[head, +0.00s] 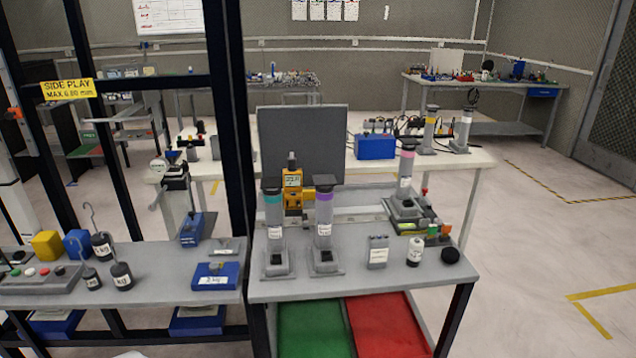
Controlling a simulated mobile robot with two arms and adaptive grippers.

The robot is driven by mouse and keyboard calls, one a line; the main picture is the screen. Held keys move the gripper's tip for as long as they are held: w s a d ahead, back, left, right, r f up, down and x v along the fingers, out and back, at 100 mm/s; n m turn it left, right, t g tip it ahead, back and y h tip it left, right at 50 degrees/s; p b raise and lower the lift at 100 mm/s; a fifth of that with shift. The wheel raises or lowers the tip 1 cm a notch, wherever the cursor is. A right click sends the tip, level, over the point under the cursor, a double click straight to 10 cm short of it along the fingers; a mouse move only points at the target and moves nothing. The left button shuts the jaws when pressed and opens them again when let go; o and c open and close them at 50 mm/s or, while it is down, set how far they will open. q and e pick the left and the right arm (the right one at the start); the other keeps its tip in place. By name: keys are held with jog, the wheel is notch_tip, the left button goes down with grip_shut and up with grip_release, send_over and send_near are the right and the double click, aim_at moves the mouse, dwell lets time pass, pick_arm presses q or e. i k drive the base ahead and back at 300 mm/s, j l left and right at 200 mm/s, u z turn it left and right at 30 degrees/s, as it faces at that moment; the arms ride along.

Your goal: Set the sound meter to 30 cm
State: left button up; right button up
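A yellow handheld meter (292,181) with a small display and a dark knob-like top stands upright towards the back of the near grey table (345,284). It looks like the sound meter. It is in front of a dark grey upright panel (303,140), behind two grey tubes that partly hide its lower part. A pale flat strip (358,219) runs to the right behind the tubes; I cannot read any centimetre marks on it. Neither of my grippers is in view.
A teal-banded tube (275,228) and a purple-banded tube (323,222) stand on square bases. A pink-banded tube (405,173) stands further right. A grey block (378,250), white bottle (415,250) and black puck (450,256) are at right. A black frame post (232,130) rises at left.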

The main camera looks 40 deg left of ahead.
aim_at(292, 176)
jog(key=i+l+z, duration=0.15)
jog(key=i+z, duration=0.2)
jog(key=i, duration=0.25)
jog(key=i+z, duration=0.4)
jog(key=i, duration=0.2)
jog(key=i+j+z, duration=0.35)
jog(key=i, duration=0.2)
jog(key=i+l, duration=0.05)
jog(key=l, duration=0.05)
